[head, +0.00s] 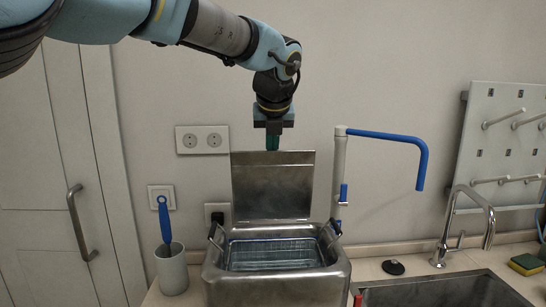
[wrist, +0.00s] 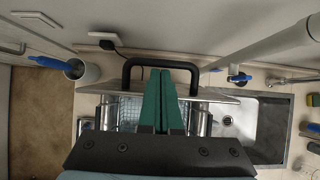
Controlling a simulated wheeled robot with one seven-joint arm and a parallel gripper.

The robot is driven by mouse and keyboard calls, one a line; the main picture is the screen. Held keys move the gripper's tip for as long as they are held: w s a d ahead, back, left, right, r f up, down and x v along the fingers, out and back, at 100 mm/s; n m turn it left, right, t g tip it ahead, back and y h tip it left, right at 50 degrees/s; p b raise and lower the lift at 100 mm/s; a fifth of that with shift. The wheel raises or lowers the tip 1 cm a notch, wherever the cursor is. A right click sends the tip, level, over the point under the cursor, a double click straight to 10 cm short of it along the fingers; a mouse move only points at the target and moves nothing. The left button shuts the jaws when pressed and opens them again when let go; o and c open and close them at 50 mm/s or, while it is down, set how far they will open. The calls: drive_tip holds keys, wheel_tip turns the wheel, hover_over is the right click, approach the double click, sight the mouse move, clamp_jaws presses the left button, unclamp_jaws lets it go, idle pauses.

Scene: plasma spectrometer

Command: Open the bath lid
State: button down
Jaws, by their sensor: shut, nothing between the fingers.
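The steel bath (head: 280,290) stands on the counter with its lid (head: 272,190) raised upright at the back edge, so the basket and water inside (head: 270,254) show. My gripper (head: 272,144) is shut and empty, pointing down just above the lid's top edge. In the wrist view the green fingers (wrist: 155,76) are closed together and overlap the lid's black handle (wrist: 160,62) in the picture. I cannot tell whether they touch the lid or its handle. In the head view the handle is hidden behind the lid.
A white cup (head: 172,270) with a blue-handled tool stands left of the bath. A pole with a blue arm (head: 392,136) stands close behind right. A sink (head: 440,294) with a tap (head: 470,215) lies to the right. The wall is close behind.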

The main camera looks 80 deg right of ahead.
drive_tip(key=shift+w+d, duration=0.2)
drive_tip(key=shift+d, duration=0.35)
drive_tip(key=shift+w+d, duration=0.15)
drive_tip(key=shift+d, duration=0.4)
drive_tip(key=shift+f, duration=0.1)
drive_tip(key=shift+a, duration=0.1)
drive_tip(key=b+v, duration=0.2)
drive_tip(key=v, duration=0.9)
drive_tip(key=shift+b, duration=0.35)
